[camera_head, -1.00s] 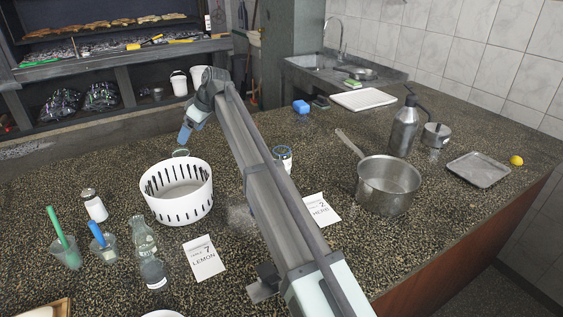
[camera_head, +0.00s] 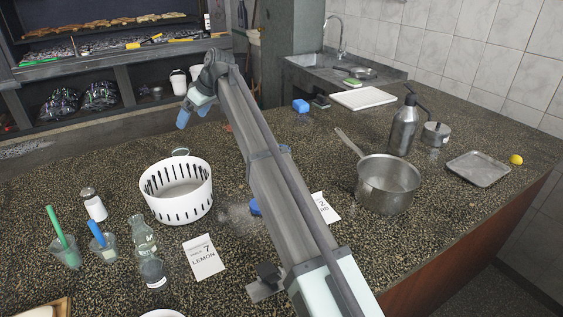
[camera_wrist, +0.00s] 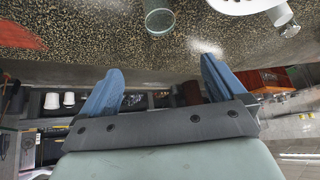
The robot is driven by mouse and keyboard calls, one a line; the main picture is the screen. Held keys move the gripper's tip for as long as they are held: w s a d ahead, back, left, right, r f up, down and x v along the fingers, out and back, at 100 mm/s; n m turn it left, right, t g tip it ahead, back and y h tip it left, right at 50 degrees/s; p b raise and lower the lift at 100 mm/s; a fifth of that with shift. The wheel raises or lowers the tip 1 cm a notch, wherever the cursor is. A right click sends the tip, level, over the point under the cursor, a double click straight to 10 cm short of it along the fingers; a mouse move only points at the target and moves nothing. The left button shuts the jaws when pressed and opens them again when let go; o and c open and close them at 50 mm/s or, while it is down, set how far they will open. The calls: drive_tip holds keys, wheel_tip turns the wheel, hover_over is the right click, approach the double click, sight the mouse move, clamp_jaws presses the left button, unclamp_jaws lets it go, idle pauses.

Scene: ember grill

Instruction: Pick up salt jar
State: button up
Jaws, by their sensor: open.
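A small clear jar with white contents and a metal cap (camera_head: 95,206), which looks like the salt jar, stands upright on the speckled counter at the left. In the wrist view a capped jar (camera_wrist: 283,18), apparently the same one, shows at the top right edge. My gripper (camera_head: 184,118) is above the counter's far edge, well beyond the jar and to its right. In the wrist view its two blue fingers (camera_wrist: 160,68) are spread apart with nothing between them.
A white slotted basket (camera_head: 177,195) stands right of the jar, with a glass (camera_head: 180,152) behind it. Two cups (camera_head: 65,252) (camera_head: 105,248) and a bottle (camera_head: 147,250) stand in front. A saucepan (camera_head: 388,185) is at the right.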

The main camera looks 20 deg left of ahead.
drive_tip(key=s+d+n+t+y, duration=0.25)
drive_tip(key=d+n+t, duration=0.65)
drive_tip(key=d+n, duration=2.35)
wheel_tip(320, 180, down, 12)
drive_tip(key=w+d+m, duration=0.1)
drive_tip(key=d+m, duration=0.2)
drive_tip(key=shift+y, duration=0.45)
drive_tip(key=x, duration=0.9)
drive_tip(key=shift+s, duration=0.1)
drive_tip(key=shift+d+x, duration=0.2)
drive_tip(key=shift+x, duration=2.4)
drive_tip(key=shift+f, duration=0.15)
drive_tip(key=shift+c, duration=0.3)
